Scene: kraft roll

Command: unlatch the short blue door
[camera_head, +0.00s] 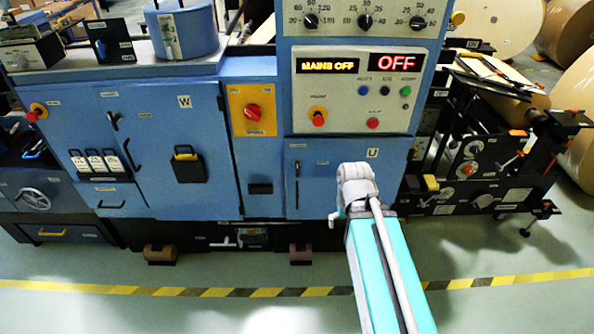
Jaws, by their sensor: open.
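The short blue door (322,192) marked U is in the lower part of the blue cabinet, below the control panel, and looks shut. A dark upright handle (297,180) is at its left edge. My arm reaches up from the bottom right, and its grey joint covers the right part of this door. My gripper cannot be made out; the arm's end hides it or it is out of view. I cannot tell whether anything touches the door.
A taller blue door (212,120) marked W is to the left, with a black pocket (188,166). A yellow switch plate (253,110) with a red knob is between them. The panel display (395,62) reads OFF.

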